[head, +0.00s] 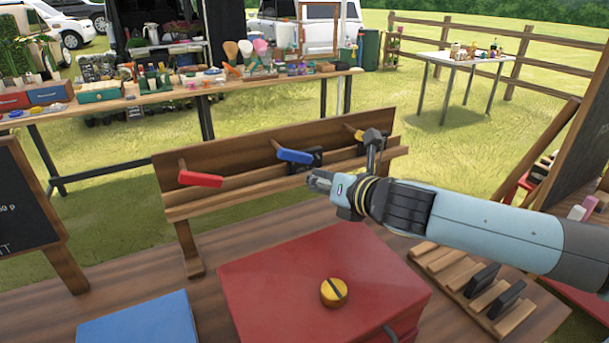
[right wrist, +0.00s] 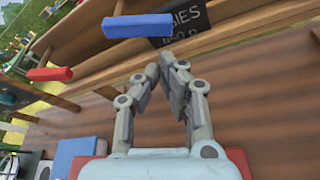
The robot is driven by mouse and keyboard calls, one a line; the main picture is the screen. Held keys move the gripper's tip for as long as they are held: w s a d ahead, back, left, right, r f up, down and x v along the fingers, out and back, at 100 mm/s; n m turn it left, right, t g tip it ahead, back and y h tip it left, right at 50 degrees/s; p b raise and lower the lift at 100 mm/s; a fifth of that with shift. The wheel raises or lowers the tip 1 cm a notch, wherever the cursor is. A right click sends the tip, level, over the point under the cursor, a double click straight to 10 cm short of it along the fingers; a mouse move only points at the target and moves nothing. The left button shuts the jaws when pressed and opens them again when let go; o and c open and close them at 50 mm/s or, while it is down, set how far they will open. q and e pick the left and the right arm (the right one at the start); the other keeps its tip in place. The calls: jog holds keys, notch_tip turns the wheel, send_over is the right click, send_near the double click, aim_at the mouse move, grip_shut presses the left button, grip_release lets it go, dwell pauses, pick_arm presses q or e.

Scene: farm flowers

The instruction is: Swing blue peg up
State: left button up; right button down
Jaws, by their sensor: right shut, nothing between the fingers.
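In the right wrist view the blue peg (right wrist: 137,26) lies nearly level above the fingertips, with the red peg (right wrist: 50,74) lower left. My right gripper (head: 320,182) is shut and empty, just below and right of the blue peg, with a visible gap to it in the wrist view (right wrist: 163,63). My left gripper is out of view.
A small black sign (right wrist: 190,17) stands behind the blue peg on the rack. A red box (head: 270,275) with a yellow knob (head: 334,292) sits in front, a blue box (head: 140,322) at left. A slotted wooden rack (head: 440,262) lies below my right arm.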

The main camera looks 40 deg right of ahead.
aim_at(295, 156)
jog(key=shift+x, duration=2.25)
jog(key=shift+d+p, duration=0.1)
jog(key=shift+p, duration=0.2)
